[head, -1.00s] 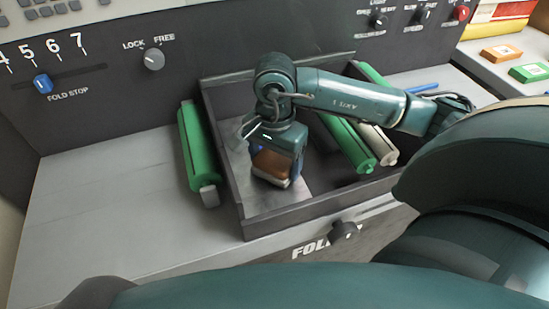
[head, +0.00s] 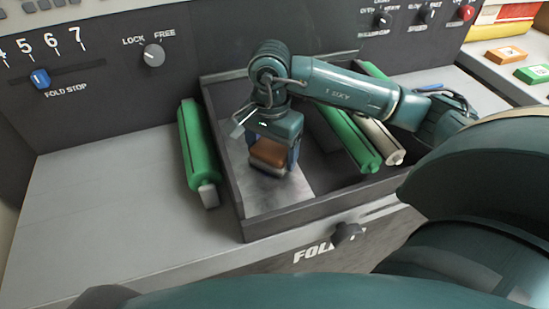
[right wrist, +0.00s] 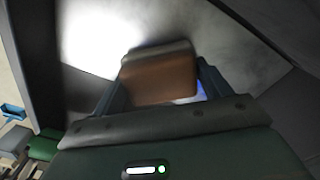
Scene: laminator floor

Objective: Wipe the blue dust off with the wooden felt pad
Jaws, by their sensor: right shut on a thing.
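The wooden felt pad (head: 268,153) is a brown block with a pale lower layer. My right gripper (head: 272,158) is shut on it, over the pale metal plate (head: 262,197) inside the dark tray. In the right wrist view the pad (right wrist: 160,78) sits between the fingers, over the plate with its bright glare (right wrist: 95,35). A small blue-violet patch (right wrist: 201,92) shows beside the pad; I cannot tell for sure that it is dust. Faint grey smudges show on the plate. Whether the pad touches the plate is unclear. My left gripper is out of view.
The dark tray (head: 280,217) has raised walls around the plate. A green roller (head: 197,155) lies outside its left wall. Another green roller (head: 355,145) and a cream roller (head: 385,143) lie at its right. The grey counter (head: 100,200) at left is clear.

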